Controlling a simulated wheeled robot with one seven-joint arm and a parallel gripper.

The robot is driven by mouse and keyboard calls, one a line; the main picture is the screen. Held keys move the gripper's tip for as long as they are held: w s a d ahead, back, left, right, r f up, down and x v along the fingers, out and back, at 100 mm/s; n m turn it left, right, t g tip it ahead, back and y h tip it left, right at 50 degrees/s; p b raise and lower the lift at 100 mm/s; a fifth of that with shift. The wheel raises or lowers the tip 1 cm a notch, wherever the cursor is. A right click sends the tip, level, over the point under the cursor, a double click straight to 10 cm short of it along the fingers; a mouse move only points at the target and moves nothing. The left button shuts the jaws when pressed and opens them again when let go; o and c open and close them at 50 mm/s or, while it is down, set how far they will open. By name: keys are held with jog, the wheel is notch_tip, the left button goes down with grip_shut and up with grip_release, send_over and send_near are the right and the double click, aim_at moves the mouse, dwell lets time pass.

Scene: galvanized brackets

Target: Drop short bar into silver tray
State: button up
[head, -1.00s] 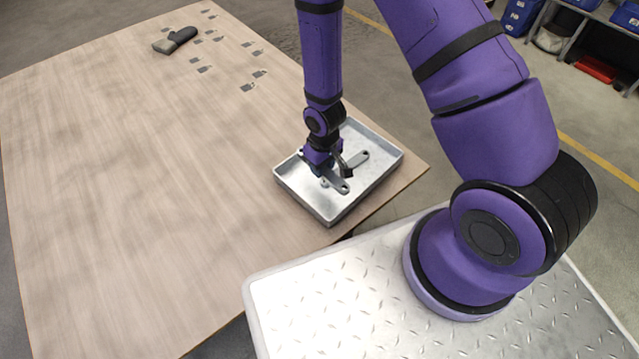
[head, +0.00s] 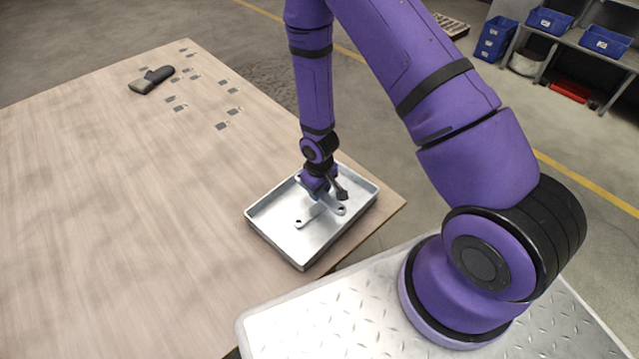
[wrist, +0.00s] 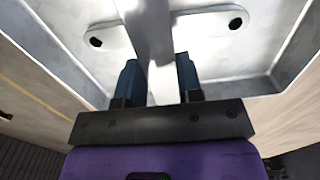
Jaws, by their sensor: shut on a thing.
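The silver tray (head: 268,230) is a shallow metal tray at the table's near right corner. My gripper (head: 323,192) is low over the tray's far part, pointing down. In the wrist view my gripper (wrist: 158,72) is shut on a pale metal bar (wrist: 152,38), the short bar, which stands out from between the two dark fingers. A flat grey bar with a hole at each end (head: 304,219) lies on the tray floor; it also shows in the wrist view (wrist: 208,24), behind the held bar. I cannot tell whether the held bar touches it or the tray.
A dark and grey mitt (head: 152,80) and several small square marks (head: 222,125) are at the table's far end. The wooden table (head: 120,220) is clear to the left of the tray. A shelf with blue bins (head: 550,21) stands far off at the right.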

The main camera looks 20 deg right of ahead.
jog(key=shift+f, duration=0.6)
jog(key=o, duration=1.1)
notch_tip(320, 180, up, 11)
jog(key=shift+f, duration=0.1)
